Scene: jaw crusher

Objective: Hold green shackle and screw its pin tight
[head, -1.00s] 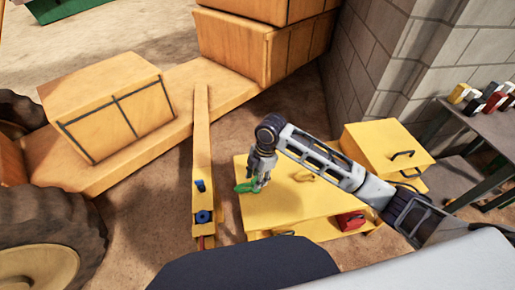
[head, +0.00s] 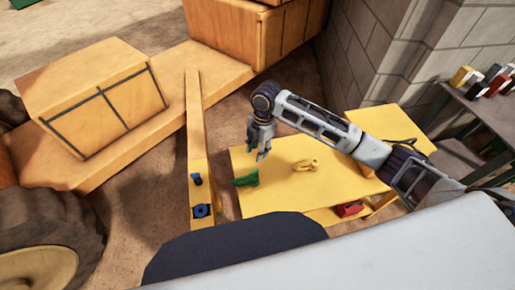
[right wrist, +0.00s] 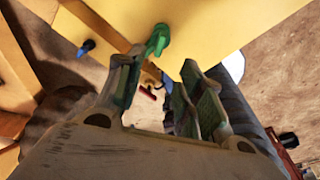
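The green shackle (head: 246,178) lies near the left end of the yellow top. In the right wrist view the green shackle (right wrist: 157,40) shows just beyond the fingertips, partly behind the left finger. My right gripper (head: 259,154) hangs with its fingers pointing down, just above and to the right of the shackle. The right wrist view shows the right gripper (right wrist: 158,66) with its fingers apart and nothing clearly between them. The shackle's pin cannot be made out separately. My left gripper is not in view.
A yellow shackle (head: 305,164) sits on the yellow top (head: 285,195), right of the green one. A yellow beam (head: 197,130) with blue fittings stands to the left. A red object (head: 350,208) sits below the top. A dark bench (head: 492,115) stands at the right by the block wall.

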